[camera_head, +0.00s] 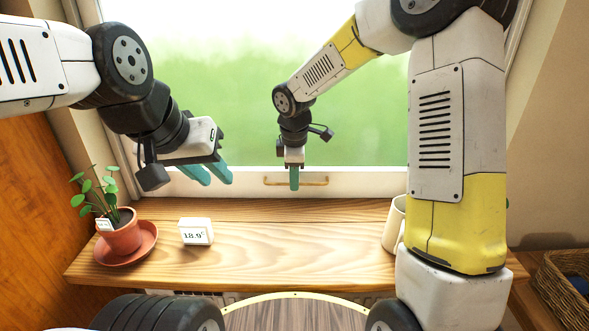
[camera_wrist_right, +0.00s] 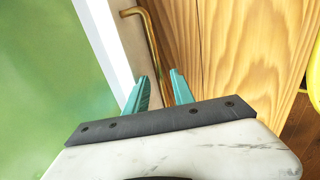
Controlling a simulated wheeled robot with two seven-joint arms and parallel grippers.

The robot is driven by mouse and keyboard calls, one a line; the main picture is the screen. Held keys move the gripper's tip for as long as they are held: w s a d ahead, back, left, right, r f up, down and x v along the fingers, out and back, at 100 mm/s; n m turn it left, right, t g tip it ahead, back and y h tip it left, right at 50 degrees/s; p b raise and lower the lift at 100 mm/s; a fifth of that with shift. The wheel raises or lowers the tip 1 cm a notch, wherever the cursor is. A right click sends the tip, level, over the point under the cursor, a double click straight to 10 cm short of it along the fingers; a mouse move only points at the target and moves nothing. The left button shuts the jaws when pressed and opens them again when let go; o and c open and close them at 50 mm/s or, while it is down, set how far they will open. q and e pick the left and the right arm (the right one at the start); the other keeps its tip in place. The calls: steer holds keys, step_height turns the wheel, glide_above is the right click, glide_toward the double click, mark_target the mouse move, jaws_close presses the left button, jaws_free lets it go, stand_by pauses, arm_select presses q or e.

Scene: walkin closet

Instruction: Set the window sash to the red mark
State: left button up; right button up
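The window sash shows in the head view as a pale bottom rail (camera_head: 355,183) under a bright pane, with a brass bar handle (camera_head: 275,183) on it. My right gripper (camera_head: 294,186) is in front of the handle's middle and hides part of it. In the right wrist view the handle (camera_wrist_right: 150,42) runs down toward the gap between the two teal fingers (camera_wrist_right: 158,80), which stand apart. Whether they touch the bar cannot be told. My left gripper (camera_head: 220,180) is open and empty, above the sill at the left. No red mark is visible.
The wooden sill (camera_head: 290,245) holds a potted plant (camera_head: 122,236) on a saucer at the left, a small white display (camera_head: 195,231) reading 18.9, and a pale mug (camera_head: 393,228) partly behind my right arm. A wicker basket (camera_head: 562,290) is at lower right. The sill's middle is clear.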

jaws_close()
stand_by(1.4)
